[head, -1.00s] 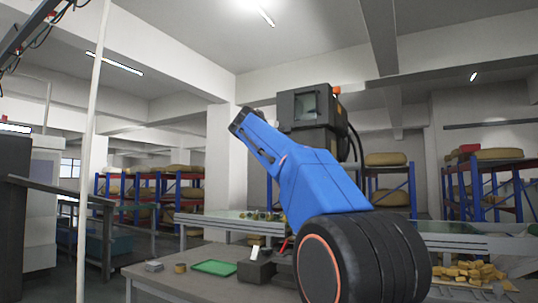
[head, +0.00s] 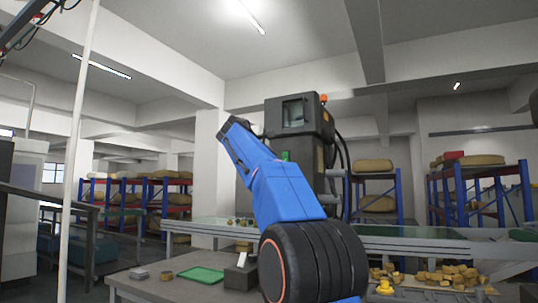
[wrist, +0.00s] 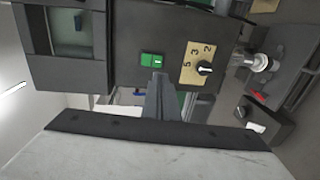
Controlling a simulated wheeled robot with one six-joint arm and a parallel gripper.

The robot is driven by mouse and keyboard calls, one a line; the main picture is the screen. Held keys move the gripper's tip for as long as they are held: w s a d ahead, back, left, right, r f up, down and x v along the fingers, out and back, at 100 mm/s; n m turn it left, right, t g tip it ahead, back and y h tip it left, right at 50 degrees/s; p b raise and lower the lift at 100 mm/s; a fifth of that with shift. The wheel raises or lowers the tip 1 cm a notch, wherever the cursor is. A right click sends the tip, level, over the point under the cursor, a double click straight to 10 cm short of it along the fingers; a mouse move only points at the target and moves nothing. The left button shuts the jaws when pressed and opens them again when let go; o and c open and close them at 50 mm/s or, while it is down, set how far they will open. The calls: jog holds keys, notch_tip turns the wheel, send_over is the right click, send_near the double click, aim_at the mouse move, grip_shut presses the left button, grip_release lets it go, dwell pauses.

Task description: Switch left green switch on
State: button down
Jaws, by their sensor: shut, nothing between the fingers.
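The green switch (wrist: 152,60) sits on the dark front panel of a machine (wrist: 100,60) in the wrist view. My gripper (wrist: 159,78) points up at the panel, its fingers shut and empty, with the tips just below the green switch. I cannot tell whether they touch it. In the head view a small green patch, the switch (head: 285,156), shows on the machine (head: 299,118) beside my blue arm. My gripper is hidden there.
A tan dial plate with a black knob (wrist: 204,68) is right of the switch. A dark box with a white lever (head: 240,272) and a green tray (head: 201,275) are on the grey table (head: 165,293). Shelves with sacks stand behind.

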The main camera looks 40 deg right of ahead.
aim_at(285, 157)
jog(key=x, duration=0.9)
jog(key=shift+d, duration=0.4)
jog(key=shift+w, duration=0.1)
